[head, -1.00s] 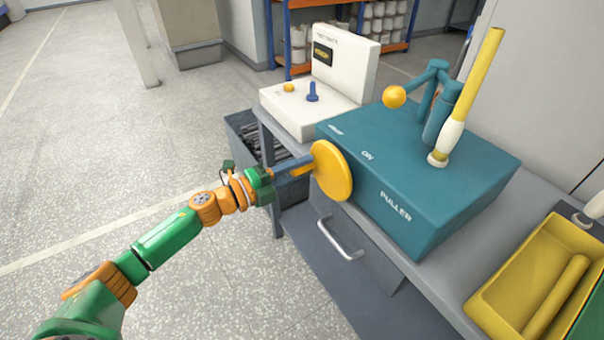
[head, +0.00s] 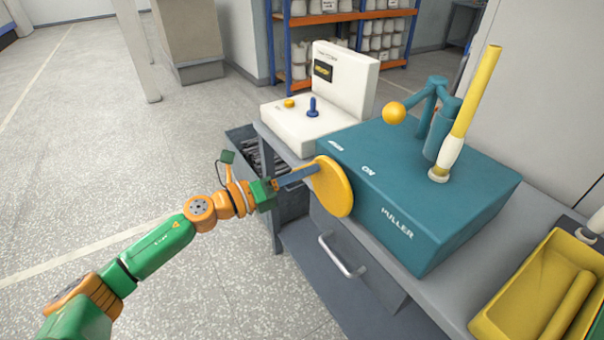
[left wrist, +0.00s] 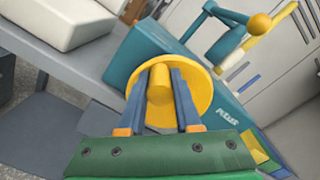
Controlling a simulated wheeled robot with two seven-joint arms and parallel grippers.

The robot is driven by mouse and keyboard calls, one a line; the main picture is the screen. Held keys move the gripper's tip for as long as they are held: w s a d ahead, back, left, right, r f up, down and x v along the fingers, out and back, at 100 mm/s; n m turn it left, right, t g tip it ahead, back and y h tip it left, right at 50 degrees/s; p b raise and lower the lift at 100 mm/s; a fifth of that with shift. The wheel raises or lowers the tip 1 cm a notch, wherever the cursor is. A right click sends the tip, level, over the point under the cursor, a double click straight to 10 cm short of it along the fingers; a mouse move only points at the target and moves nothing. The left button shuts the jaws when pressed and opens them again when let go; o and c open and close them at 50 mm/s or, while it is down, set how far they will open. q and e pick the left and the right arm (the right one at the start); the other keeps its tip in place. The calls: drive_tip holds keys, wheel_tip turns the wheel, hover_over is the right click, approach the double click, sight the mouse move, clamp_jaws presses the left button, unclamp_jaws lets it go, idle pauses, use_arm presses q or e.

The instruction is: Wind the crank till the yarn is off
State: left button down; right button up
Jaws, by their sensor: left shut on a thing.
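The teal puller box (head: 440,190) stands on the bench with a yellow crank disc (head: 338,192) on its near-left side. My left gripper (head: 308,172) reaches it from the left. In the left wrist view its two blue fingers are on either side of the yellow crank handle (left wrist: 159,88), shut on it in front of the disc. A tall yellow bobbin (head: 478,90) leans upright on the box, with white yarn (head: 450,155) around its lower part. A teal arm with a yellow ball (head: 394,113) stands beside it. My right gripper is not in view.
A white machine (head: 310,120) with a blue knob and yellow button stands behind the box. A yellow tray (head: 484,322) holding a yellow bobbin is at the right. A drawer handle (head: 342,258) sticks out below the disc. Open floor lies left.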

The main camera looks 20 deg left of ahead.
use_arm(q)
drive_tip(key=shift+s+d+r+m, duration=0.1)
drive_tip(key=shift+m, duration=0.3)
drive_tip(key=c, duration=0.6)
unclamp_jaws()
drive_tip(key=shift+s+a, duration=0.25)
drive_tip(key=shift+s, duration=0.05)
drive_tip(key=b+v, duration=0.3)
drive_tip(key=v, duration=0.3)
drive_tip(key=shift+s, duration=0.2)
drive_tip(key=shift+a, duration=0.1)
